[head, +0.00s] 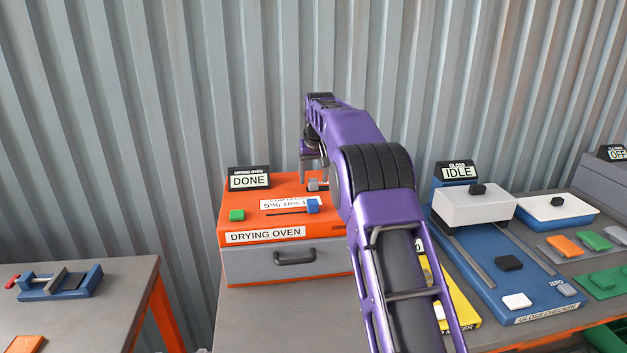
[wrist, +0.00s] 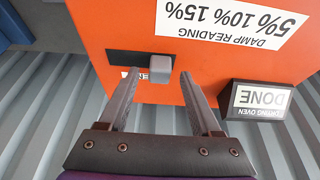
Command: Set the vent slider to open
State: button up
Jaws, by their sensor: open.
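The drying oven (head: 290,222) is an orange box with a grey drawer front. A grey slider knob (wrist: 160,68) sits at the right end of a dark slot (wrist: 125,63) in the wrist view, on the oven's orange top; I take it as the vent slider. The knob also shows in the head view (head: 313,184). A small white label (wrist: 135,74) by the slot is partly hidden by a finger and unreadable. My gripper (wrist: 160,78) is open, its fingertips on either side of the knob's near end, with visible gaps. Contact is not seen.
A blue slider (head: 312,206) and a green button (head: 237,215) are on the oven's top, near the damp reading label (wrist: 228,20). The oven's sign (head: 249,180) reads DONE and stands close to my right finger in the wrist view. A gloss checker (head: 500,270) stands right.

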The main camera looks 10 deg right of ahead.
jog(key=shift+w+f, duration=0.3)
jog(key=shift+f, duration=0.35)
grip_shut()
dwell(1.0)
